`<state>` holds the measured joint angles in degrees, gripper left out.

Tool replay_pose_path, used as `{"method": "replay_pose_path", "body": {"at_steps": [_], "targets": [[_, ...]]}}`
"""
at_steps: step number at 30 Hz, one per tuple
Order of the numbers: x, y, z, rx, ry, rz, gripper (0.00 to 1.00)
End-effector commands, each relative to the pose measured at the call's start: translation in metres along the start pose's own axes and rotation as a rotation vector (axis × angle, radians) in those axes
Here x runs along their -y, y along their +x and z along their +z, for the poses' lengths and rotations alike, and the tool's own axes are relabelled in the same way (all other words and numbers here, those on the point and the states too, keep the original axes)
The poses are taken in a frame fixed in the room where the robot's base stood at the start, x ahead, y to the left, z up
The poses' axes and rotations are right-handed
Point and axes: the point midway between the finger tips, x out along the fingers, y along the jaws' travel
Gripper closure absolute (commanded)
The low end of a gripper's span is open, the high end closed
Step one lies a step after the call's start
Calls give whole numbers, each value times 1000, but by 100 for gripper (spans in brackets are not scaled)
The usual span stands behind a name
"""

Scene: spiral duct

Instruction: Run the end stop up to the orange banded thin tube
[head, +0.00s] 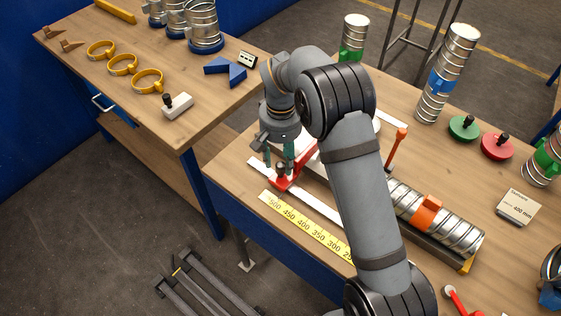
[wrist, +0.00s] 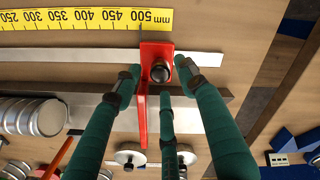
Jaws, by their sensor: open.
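The end stop (head: 285,183) is a red bracket with a dark knob on a pale rail, near the 500 mm end of the yellow scale. It also shows in the wrist view (wrist: 155,58), its thin red plate reaching across the rail. The thin metal tube with an orange band (head: 428,213) lies in a cradle to the right, partly behind my arm. Its near end (wrist: 45,116) shows at the left in the wrist view, with a clear gap to the stop. My gripper (wrist: 158,72) is open, its teal fingers spread around the knob; contact is unclear.
The yellow scale (head: 303,225) runs along the front of the rail. An orange-handled lever (head: 397,145) stands behind it. A tall blue-banded tube (head: 447,75) and green (head: 464,127) and red (head: 497,146) discs stand at the back right. A second table (head: 75,70) is at left.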

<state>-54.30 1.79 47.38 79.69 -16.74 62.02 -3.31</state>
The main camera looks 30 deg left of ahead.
Motion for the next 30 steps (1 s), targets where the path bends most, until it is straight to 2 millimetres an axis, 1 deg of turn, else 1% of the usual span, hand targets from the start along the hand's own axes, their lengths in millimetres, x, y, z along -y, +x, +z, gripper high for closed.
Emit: {"method": "replay_pose_path", "body": {"at_steps": [3,6,10,17,30], "targets": [[0,14,1,3,-2,1,59],[0,23,0,1,-1,0,59],[0,28,0,-1,-1,0,59],[0,28,0,-1,-1,0,59],[0,28,0,-1,-2,0,85]]}}
